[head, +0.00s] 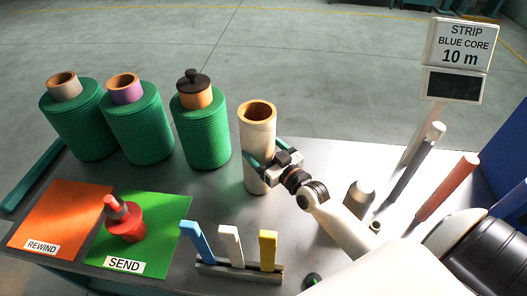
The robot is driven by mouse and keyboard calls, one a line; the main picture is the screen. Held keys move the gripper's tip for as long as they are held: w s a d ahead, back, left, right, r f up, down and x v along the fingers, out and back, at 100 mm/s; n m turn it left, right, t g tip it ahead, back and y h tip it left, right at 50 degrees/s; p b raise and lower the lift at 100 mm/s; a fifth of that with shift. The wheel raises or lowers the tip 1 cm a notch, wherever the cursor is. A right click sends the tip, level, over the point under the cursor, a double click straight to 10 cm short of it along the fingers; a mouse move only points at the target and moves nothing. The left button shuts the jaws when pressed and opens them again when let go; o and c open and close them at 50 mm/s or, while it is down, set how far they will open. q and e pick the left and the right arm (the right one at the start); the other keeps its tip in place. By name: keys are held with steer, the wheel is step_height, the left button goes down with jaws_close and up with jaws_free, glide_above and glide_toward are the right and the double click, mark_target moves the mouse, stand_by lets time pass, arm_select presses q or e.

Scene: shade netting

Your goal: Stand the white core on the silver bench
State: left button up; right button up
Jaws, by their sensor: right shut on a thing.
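The white core (258,150) is a tall off-white tube with a tan open top, upright at the middle of the silver bench (215,208). My right gripper (262,166) comes in from the right and is shut on its lower half, with green fingers at its sides. The core's lower end is at or just above the bench top; I cannot tell whether it touches. Part of its right side is hidden by the gripper. My left gripper is not in view.
Three green net rolls (138,130) stand left of the core. In front are an orange REWIND mat (55,215), a green SEND mat (165,225) with a red object (125,222), and a rack (238,270) of coloured tabs. A sign (460,45) reads STRIP BLUE CORE 10 m.

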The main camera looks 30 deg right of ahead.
steer(key=shift+f, duration=0.1)
steer(key=shift+f, duration=0.1)
steer(key=o, duration=1.3)
steer(key=shift+f, duration=0.15)
steer(key=s, duration=0.4)
steer(key=s+d+b, duration=0.1)
steer(key=s, duration=0.7)
steer(key=shift+d+r, duration=0.2)
steer(key=shift+d, duration=0.1)
